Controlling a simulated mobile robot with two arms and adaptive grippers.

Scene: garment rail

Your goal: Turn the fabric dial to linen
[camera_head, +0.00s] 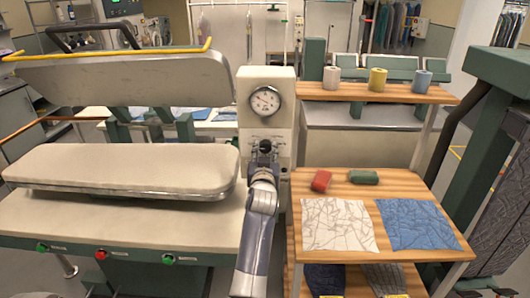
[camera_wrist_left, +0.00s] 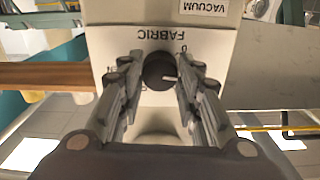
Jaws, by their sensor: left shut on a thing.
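The fabric dial (camera_wrist_left: 158,72) is a round black knob on the cream control panel (camera_wrist_left: 108,55). In the left wrist view it sits below the upside-down word FABRIC, with a pale pointer mark toward picture right. My left gripper (camera_head: 264,152) reaches up to the panel below the round gauge. In the wrist view, its two fingers (camera_wrist_left: 160,88) are on either side of the knob and shut on it. The gripper hides most of the dial in the head view, and I cannot read the setting marks. My right gripper is not in view.
The press, with its raised lid (camera_head: 120,80) and padded board (camera_head: 120,165), stands left of the panel. A round gauge (camera_head: 265,102) is above.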

